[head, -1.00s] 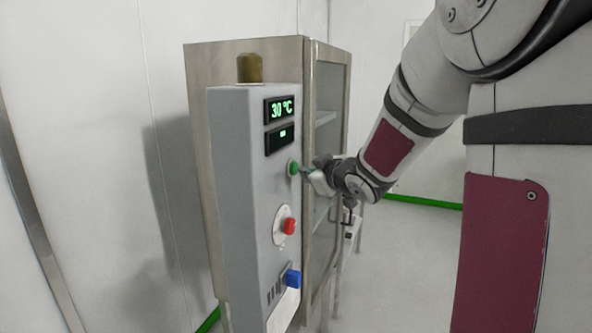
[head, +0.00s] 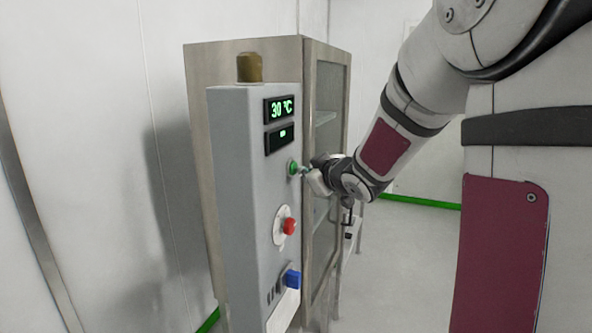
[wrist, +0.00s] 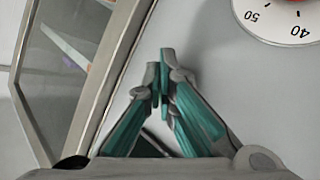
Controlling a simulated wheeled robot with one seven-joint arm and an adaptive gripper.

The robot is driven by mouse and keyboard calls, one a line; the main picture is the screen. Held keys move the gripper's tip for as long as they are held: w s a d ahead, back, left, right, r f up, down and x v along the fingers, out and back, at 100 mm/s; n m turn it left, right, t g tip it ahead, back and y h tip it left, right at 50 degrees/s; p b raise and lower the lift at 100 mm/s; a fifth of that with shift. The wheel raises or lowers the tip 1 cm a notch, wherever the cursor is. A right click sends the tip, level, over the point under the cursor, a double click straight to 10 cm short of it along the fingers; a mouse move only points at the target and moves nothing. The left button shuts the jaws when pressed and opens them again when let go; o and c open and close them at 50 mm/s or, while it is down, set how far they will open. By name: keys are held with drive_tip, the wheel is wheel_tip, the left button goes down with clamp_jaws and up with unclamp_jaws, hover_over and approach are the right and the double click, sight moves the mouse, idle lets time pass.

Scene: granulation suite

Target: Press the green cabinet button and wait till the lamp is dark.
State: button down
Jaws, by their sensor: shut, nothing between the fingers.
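The grey control cabinet (head: 240,200) stands at centre-left in the head view. Its green button (head: 293,168) is on the front panel below the two displays. My gripper (head: 305,171) is shut and empty, with its tips at or just in front of the green button; I cannot tell whether they touch. In the wrist view the closed teal fingertips (wrist: 164,72) point at the grey panel, and the button does not show there. The lamp (head: 250,68) on top of the cabinet is dull amber-brown and looks unlit.
The upper display (head: 280,109) reads 30 °C. A red knob (head: 289,226) on a white dial and a blue switch (head: 292,278) sit below the button. A glass-door cabinet (head: 328,150) stands close behind. Open floor (head: 400,270) lies to the right.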

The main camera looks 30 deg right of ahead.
drive_tip(key=shift+w+a, duration=0.15)
drive_tip(key=shift+w, duration=0.05)
drive_tip(key=shift+s, duration=0.15)
idle(0.4)
drive_tip(key=shift+s+d+p, duration=0.55)
drive_tip(key=shift+s+d, duration=0.05)
drive_tip(key=shift+s, duration=0.05)
drive_tip(key=shift+s+d+p, duration=0.8)
drive_tip(key=shift+s, duration=0.2)
drive_tip(key=shift+s+d+p, duration=0.75)
drive_tip(key=shift+s, duration=0.25)
drive_tip(key=shift+r, duration=0.1)
